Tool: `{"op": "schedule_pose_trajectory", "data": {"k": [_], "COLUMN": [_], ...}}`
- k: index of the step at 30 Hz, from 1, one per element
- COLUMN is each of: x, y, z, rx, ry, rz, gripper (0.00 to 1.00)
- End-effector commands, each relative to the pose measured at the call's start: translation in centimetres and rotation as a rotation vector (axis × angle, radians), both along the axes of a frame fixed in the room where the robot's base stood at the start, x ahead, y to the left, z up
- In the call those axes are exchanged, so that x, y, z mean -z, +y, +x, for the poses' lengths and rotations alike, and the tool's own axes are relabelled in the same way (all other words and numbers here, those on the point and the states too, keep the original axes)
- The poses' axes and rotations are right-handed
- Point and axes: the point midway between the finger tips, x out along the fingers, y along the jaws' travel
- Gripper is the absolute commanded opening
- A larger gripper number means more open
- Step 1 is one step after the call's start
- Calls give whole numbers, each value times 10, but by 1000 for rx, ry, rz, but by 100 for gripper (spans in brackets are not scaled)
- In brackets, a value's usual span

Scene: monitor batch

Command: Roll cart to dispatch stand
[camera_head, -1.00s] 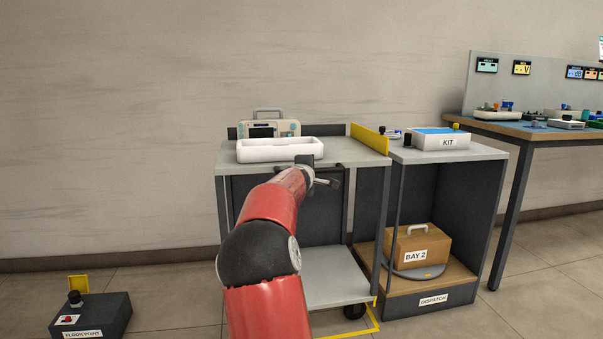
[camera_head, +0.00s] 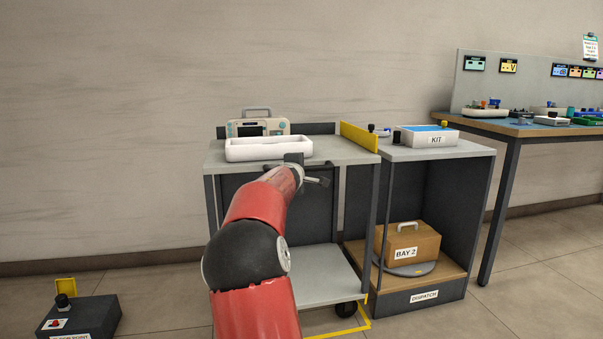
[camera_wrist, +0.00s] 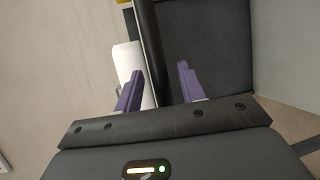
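The cart (camera_head: 332,275) has a grey top and lower shelf and stands with its right side against or very close to the dispatch stand (camera_head: 470,155), whose label reads DISPATCH. I cannot tell if they touch. A white tray (camera_head: 268,152) and a cream device with a handle (camera_head: 258,127) are on the cart top. My gripper (camera_head: 316,181) is at the cart's near side, just below its top edge. In the wrist view, its two purple fingers (camera_wrist: 158,88) are apart, with a dark bar (camera_wrist: 149,45) in the space between them and gaps showing on both sides.
A KIT box (camera_head: 428,138) sits on the stand, and a BAY 2 case (camera_head: 410,242) is inside it. A workbench (camera_head: 530,130) stands to the right. A dark FLOOR POINT box (camera_head: 85,318) is at lower left. Yellow floor tape (camera_head: 350,330) shows by the cart's wheel.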

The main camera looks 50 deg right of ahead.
Motion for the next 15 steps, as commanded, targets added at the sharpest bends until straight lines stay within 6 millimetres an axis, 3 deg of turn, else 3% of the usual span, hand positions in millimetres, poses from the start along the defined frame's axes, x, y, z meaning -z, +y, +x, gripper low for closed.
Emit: {"op": "schedule_pose_trajectory", "data": {"k": [6, 15], "x": [-3, -10], "y": [36, 51], "z": [-24, -35], "rx": [-1, 2], "ry": [-4, 2], "rz": [2, 0], "gripper": [39, 39]}}
